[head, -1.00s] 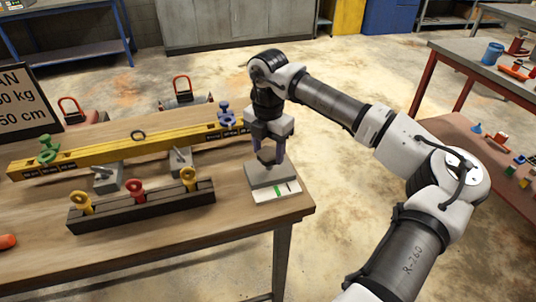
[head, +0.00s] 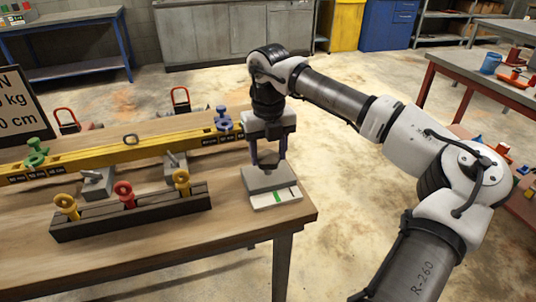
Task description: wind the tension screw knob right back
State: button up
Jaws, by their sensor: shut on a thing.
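A grey block (head: 272,181) sits at the right front corner of the wooden table. A white strip with a green mark (head: 277,197) lies along its front. My gripper (head: 268,164) points straight down over the block. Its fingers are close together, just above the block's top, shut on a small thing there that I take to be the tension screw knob. The fingers hide most of it, so its shape and how far it is wound do not show.
A yellow beam (head: 120,153) with a green piece (head: 36,153) and a blue piece (head: 223,119) lies left of my gripper on grey supports. A dark rack (head: 150,212) with yellow and red eye pieces stands in front. Bare tabletop (head: 160,255) lies nearer me.

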aim_at(269, 155)
jog(key=n, duration=0.4)
jog(key=shift+w+n, duration=0.1)
jog(key=shift+n, duration=0.3)
jog(key=n, duration=0.4)
jog(key=shift+d, duration=0.1)
jog(key=n, duration=0.5)
jog(key=shift+w, duration=0.15)
jog(key=shift+n, duration=2.1)
jog(key=o, duration=1)
jog(key=shift+r, duration=0.1)
notch_tip(269, 155, up, 14)
jog(key=shift+f+b, duration=0.15)
jog(key=shift+b, duration=0.2)
